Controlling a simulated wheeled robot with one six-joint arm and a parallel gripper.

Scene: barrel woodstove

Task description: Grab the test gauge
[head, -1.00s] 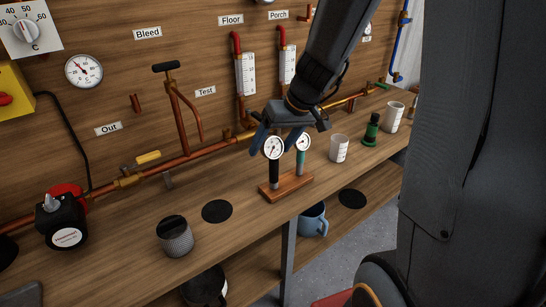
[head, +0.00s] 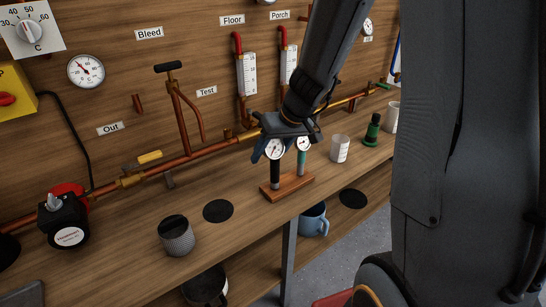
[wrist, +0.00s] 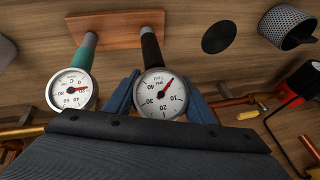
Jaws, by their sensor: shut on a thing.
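The test gauge (head: 274,150), a white round dial marked psi on a black stem, stands upright in a wooden block (head: 287,187) on the bench. Its dial also shows in the wrist view (wrist: 160,95), between my two blue fingers. My gripper (head: 272,143) is shut on the test gauge at its dial, from above. The stem's lower end is still in the block. A second gauge (head: 303,145), marked C on a teal stem, stands in the same block just to the right. In the wrist view this teal gauge (wrist: 73,90) is left of my fingers, apart from them.
A white cup (head: 340,149) and a green-black stamp-like thing (head: 372,131) stand right of the block. Copper pipes (head: 205,153) run behind. Bare bench lies around a black disc (head: 218,211).

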